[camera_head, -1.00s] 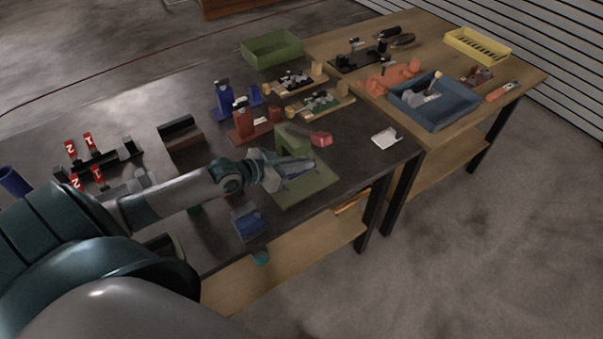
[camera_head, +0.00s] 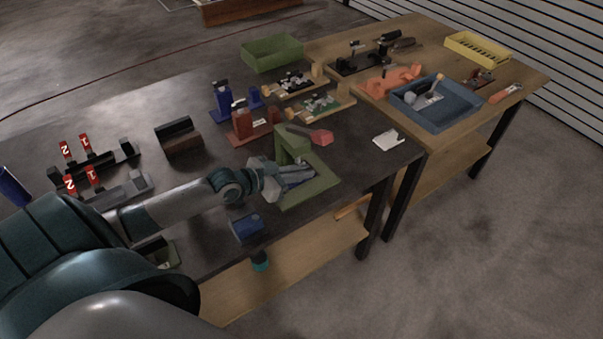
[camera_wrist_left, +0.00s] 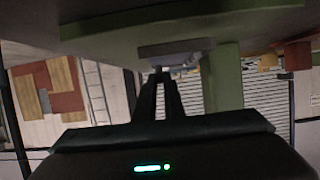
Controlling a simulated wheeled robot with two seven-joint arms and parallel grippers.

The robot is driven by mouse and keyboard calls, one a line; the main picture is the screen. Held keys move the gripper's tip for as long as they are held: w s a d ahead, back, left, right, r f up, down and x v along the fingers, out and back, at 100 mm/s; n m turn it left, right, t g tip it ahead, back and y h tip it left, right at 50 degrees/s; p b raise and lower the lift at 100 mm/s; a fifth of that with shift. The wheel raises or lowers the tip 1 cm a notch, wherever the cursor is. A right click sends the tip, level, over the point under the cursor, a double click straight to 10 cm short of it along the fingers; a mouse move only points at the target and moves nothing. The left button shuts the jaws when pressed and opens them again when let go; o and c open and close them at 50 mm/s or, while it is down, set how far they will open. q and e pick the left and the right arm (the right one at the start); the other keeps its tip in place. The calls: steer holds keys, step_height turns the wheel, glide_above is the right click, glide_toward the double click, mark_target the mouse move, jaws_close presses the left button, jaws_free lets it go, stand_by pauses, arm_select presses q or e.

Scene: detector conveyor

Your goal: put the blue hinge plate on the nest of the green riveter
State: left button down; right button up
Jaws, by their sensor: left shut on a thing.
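The green riveter (camera_head: 318,187) stands near the front edge of the dark table, with a green upright and a red-tipped lever (camera_head: 320,137). My left gripper (camera_head: 284,180) reaches over its base from the left and is shut on the blue hinge plate (camera_head: 298,176). The plate is partly covered by the fingers, low over the nest area; I cannot tell whether it touches the nest, which is hidden. In the left wrist view, the closed fingers (camera_wrist_left: 161,75) meet a greyish-blue flat piece close against the green base (camera_wrist_left: 110,35). My right gripper is not in view.
A blue block (camera_head: 247,228) sits at the table's front edge, left of the riveter. A red fixture (camera_head: 252,122) and a blue one (camera_head: 224,103) stand behind. A small white tray (camera_head: 388,139) lies to the right. A blue bin (camera_head: 450,116) stands on the wooden table.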

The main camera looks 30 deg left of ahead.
arm_select(q)
steer(key=shift+f, duration=0.1)
steer(key=c, duration=1.8)
jaws_free()
steer(key=shift+c, duration=0.2)
steer(key=shift+s+a+r, duration=0.25)
steer(key=shift+s+r, duration=0.05)
steer(key=shift+s, duration=0.3)
steer(key=b+v, duration=0.1)
steer(key=v, duration=0.7)
steer(key=shift+b, duration=0.35)
steer(key=shift+v, duration=1.3)
steer(key=shift+r, duration=0.1)
